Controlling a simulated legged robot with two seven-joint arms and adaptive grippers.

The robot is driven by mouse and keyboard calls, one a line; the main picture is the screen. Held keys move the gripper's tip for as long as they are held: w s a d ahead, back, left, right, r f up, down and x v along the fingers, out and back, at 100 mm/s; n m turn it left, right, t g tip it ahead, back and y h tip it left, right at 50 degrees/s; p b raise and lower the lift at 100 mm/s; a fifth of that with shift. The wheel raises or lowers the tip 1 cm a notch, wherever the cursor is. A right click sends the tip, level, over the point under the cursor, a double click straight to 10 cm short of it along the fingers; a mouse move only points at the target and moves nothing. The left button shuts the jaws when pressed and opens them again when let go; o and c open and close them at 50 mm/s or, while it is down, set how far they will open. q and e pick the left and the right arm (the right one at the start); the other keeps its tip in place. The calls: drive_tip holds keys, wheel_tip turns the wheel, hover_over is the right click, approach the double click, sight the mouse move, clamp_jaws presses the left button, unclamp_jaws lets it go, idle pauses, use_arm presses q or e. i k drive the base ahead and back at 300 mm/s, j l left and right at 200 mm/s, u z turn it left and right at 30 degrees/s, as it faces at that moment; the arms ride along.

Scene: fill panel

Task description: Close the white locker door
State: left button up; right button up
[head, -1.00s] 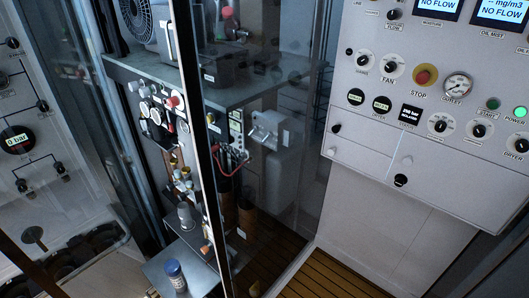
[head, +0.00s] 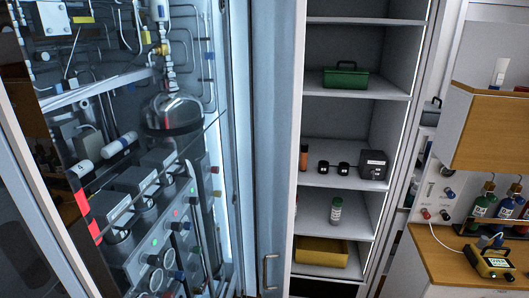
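The white locker (head: 437,50) stands right of centre in the head view, with its shelves exposed. A tall pale panel (head: 277,120) that looks like its door stands open along the left side of the shelves, seen at a steep angle. A metal handle (head: 268,270) is on the lower part of this panel, near the bottom of the picture. The panel's lower end is cut off by the frame. Neither of my grippers is in view.
The shelves hold a green toolbox (head: 346,76), a dark box (head: 373,164), a bottle (head: 336,211) and a yellow case (head: 321,251). A glass-fronted machine cabinet (head: 150,150) stands left. A wooden counter (head: 435,262) with a yellow device (head: 490,262) is at right.

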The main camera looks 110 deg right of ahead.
sight(279, 26)
drive_tip(key=z, duration=3.7)
drive_tip(key=j+u, duration=0.3)
drive_tip(key=j, duration=0.3)
